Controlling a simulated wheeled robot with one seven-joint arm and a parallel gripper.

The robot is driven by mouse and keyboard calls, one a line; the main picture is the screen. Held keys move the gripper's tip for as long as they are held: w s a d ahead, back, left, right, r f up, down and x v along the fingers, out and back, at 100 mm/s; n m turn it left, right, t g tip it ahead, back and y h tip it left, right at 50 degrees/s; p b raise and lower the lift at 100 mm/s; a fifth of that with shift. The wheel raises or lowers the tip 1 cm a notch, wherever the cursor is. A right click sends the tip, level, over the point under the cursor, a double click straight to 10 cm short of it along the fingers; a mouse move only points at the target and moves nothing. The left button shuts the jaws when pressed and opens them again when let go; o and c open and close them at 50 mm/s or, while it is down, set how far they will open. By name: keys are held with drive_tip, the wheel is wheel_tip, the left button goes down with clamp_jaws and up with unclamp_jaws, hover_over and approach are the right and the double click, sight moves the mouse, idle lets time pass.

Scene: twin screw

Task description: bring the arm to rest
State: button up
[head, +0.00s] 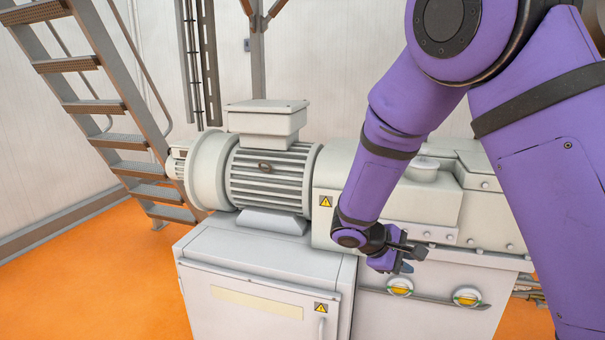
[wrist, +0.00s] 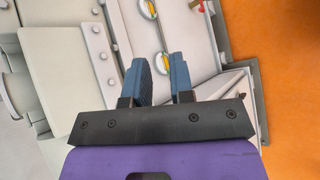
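My purple arm comes down from the upper right in the head view. My gripper (head: 408,262) hangs in front of the twin screw machine (head: 415,205), near its upper front edge. In the wrist view my gripper (wrist: 159,75) shows two blue fingers standing apart with a gap between them. Nothing is held in the gap. Behind the fingers lie the machine's pale side and its bolted edge. I cannot tell how near the fingertips are to the machine's surface.
A grey motor (head: 268,175) sits on a white cabinet (head: 262,265) left of my gripper. Two yellow round fittings (head: 400,287) (head: 467,297) are on the machine's front just below the gripper. Metal stairs (head: 100,106) stand at the left. Orange floor (head: 85,275) is clear at the front left.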

drive_tip(key=s+d+r+m+y, duration=0.3)
drive_tip(key=s+r, duration=0.3)
drive_tip(key=r, duration=0.1)
drive_tip(key=s+d+r+m+y, duration=0.3)
drive_tip(key=s+d+r, duration=0.15)
drive_tip(key=r, duration=0.25)
drive_tip(key=s+r+m+t+y, duration=0.1)
drive_tip(key=s+r, duration=0.3)
drive_tip(key=s, duration=0.4)
drive_tip(key=s+r+m+t+y, duration=0.2)
drive_tip(key=s+r+m+y, duration=0.1)
drive_tip(key=s, duration=0.5)
drive_tip(key=shift+a+r+t, duration=0.2)
drive_tip(key=shift+r+t, duration=0.1)
drive_tip(key=shift+r, duration=0.5)
